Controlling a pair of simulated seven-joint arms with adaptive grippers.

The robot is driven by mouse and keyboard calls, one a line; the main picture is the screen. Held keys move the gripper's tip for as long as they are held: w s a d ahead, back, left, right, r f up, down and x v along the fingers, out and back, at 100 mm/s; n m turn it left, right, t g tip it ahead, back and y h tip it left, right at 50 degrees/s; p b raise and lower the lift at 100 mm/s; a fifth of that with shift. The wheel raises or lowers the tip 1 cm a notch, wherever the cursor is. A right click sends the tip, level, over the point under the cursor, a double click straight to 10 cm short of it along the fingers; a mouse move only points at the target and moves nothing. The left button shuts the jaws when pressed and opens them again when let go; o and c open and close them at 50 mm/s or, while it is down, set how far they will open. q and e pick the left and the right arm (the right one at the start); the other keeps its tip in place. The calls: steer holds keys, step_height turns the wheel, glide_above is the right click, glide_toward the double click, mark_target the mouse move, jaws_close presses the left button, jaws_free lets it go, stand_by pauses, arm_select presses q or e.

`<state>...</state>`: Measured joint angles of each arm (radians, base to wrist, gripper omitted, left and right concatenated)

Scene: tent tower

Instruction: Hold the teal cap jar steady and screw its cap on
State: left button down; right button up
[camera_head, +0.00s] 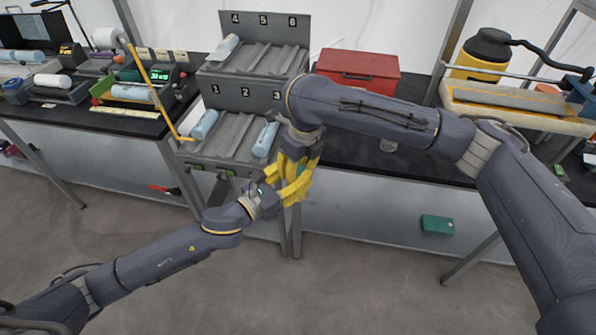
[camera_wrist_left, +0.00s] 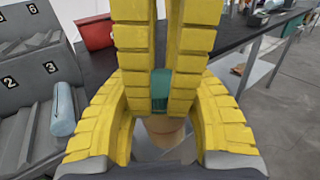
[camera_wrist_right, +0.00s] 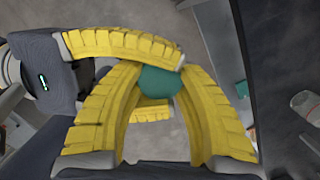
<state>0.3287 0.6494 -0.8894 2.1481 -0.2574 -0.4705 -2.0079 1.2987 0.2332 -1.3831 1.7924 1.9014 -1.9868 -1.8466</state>
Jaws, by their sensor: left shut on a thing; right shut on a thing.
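The teal cap (camera_wrist_right: 160,83) shows between the fingers of my right gripper (camera_wrist_right: 158,88). It also shows in the left wrist view (camera_wrist_left: 160,85), above a tan, round jar body (camera_wrist_left: 165,128). My left gripper (camera_wrist_left: 162,120) is shut on the jar from the side. My right gripper's fingers come from above and are shut around the cap. In the head view my left gripper (camera_head: 288,190) and right gripper (camera_head: 298,165) meet in front of the rack, and their fingers hide the jar. How far the cap sits on the thread cannot be seen.
A grey numbered rack (camera_head: 235,135) with light-blue cylinders stands close behind the grippers. A red box (camera_head: 358,68) is on the black table (camera_head: 420,165) to the right. The grippers are at the table's front edge. Open floor lies in front.

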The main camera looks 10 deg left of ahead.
steer(key=o, duration=1.3)
steer(key=shift+c, duration=0.2)
steer(key=shift+r, duration=2.25)
